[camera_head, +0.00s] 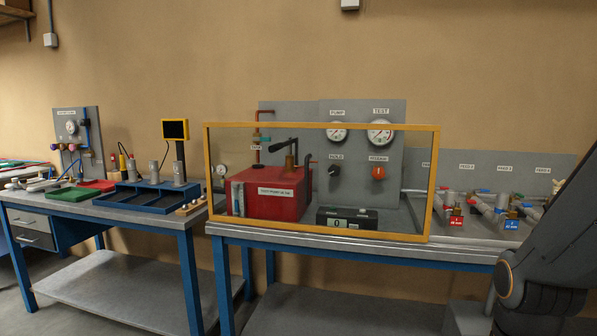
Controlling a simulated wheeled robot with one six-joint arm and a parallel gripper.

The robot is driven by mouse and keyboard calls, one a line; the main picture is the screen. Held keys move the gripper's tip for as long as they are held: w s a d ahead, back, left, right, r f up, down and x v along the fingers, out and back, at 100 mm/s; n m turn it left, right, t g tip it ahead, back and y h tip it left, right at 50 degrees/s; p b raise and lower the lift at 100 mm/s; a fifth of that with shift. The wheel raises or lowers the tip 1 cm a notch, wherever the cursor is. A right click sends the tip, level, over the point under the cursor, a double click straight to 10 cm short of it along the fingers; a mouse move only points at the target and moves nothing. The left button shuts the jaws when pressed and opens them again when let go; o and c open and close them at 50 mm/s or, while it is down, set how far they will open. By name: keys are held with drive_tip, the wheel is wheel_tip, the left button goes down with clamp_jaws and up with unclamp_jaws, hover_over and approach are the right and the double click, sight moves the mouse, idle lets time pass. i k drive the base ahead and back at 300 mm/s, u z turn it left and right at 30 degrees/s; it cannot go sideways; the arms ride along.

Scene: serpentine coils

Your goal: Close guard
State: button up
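The guard (320,125) is a clear panel in a yellow rectangular frame. It stands roughly upright across the front of the middle bench, its lower bar close to the bench's front edge. Through it I see a red test pump unit (270,204), a grey panel (352,193) with two gauges, knobs and an orange-red button (378,173), and a small black box with a display (347,218). I cannot make out a handle or hinge on the guard. My gripper is out of view; only a dark part of my arm shows at the right edge, apart from the guard.
The middle bench (470,252) has blue legs and carries pipe fittings (480,205) with red and blue tags at right. A left bench (110,209) holds a blue tray (145,197), a gauge board (75,130) and tools. The wall above the guard is clear.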

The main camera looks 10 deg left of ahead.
sight(424, 237)
drive_tip(key=k, duration=0.6)
drive_tip(key=u, duration=0.95)
drive_tip(key=i, duration=1.65)
drive_tip(key=z, duration=0.8)
